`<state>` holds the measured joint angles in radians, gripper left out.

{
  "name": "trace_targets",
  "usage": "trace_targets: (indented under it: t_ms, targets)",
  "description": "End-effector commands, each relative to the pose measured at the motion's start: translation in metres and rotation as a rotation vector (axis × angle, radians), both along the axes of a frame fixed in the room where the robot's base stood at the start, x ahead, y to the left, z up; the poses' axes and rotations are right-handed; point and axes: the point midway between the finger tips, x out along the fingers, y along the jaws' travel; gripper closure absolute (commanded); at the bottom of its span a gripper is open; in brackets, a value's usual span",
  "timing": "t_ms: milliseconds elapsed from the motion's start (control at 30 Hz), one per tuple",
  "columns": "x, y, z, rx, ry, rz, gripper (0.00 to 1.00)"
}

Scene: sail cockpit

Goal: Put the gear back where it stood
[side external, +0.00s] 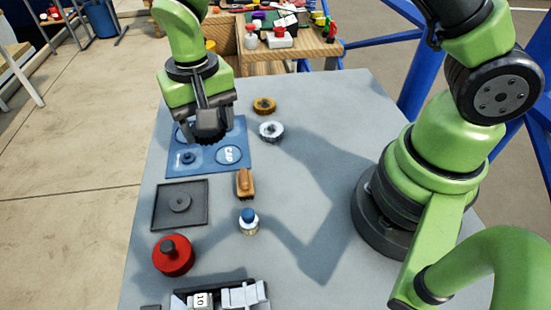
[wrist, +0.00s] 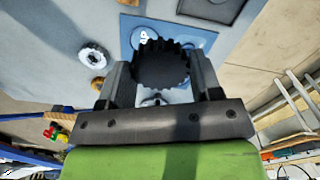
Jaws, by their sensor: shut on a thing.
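My gripper (side external: 209,125) is shut on a dark, toothed gear (wrist: 161,66), which sits between the two fingers in the wrist view. In the side view the gear (side external: 209,138) shows only as a dark toothed edge under the fingers. It is over the blue mat (side external: 238,136), near its middle; I cannot tell whether it touches the mat. The mat has pale round outlines, one with lettering, and a small dark blue round piece (side external: 187,158) at its front left. The gear and fingers hide part of the mat.
A brown gear (side external: 264,105) and a silver gear (side external: 271,130) lie right of the mat. In front are a dark square tray (side external: 161,224), a wooden-handled brush (side external: 245,184), a blue-capped bottle (side external: 249,222) and a red round container (side external: 173,256). The table's right middle is clear.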

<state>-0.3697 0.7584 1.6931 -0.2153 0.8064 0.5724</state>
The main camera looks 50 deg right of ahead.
Motion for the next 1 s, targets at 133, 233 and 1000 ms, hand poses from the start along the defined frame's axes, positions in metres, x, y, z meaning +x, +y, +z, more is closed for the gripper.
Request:
trace_targets:
  t_ms: [133, 233, 1000]
  targets:
    - [-0.025, -0.048, -0.006, 0.002, 0.002, 0.000, 0.70]
    - [-0.043, -0.071, -0.008, 0.004, 0.002, 0.006, 0.70]
    - [-0.073, -0.098, -0.076, 0.006, 0.001, 0.016, 0.70]
